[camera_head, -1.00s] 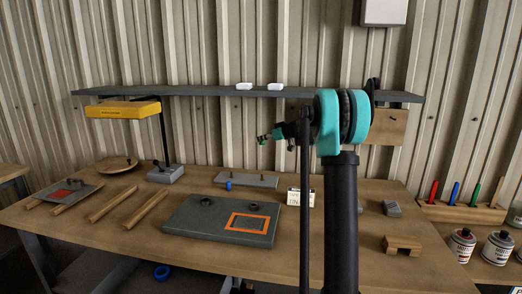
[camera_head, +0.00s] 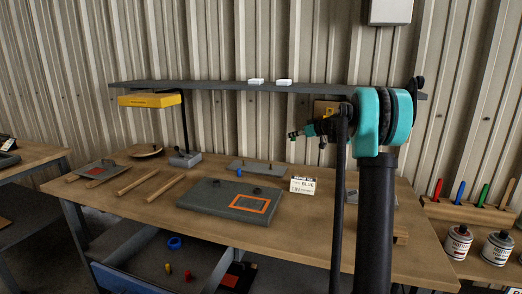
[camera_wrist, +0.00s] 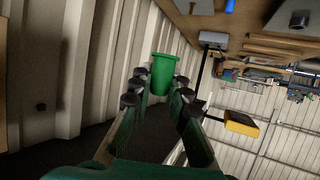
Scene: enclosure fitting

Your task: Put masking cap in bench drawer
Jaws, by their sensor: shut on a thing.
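My gripper (camera_wrist: 158,88) is shut on a green masking cap (camera_wrist: 163,70), a tapered cup with a wider rim, held between its dark fingertips in the wrist view. In the head view my gripper (camera_head: 298,134) is above the bench's back part, pointing left, and the cap is too small there to make out well. The bench drawer (camera_head: 122,280) stands open below the front left of the bench. It holds a blue ring (camera_head: 175,243) and small yellow (camera_head: 168,268) and red (camera_head: 188,275) pieces.
The bench (camera_head: 330,240) carries a grey enclosure plate (camera_head: 205,196) with an orange square, wooden strips (camera_head: 165,188), a small blue cap (camera_head: 239,172) and a sign reading BLUE (camera_head: 302,185). A shelf (camera_head: 210,84) with a yellow lamp (camera_head: 150,100) runs behind.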

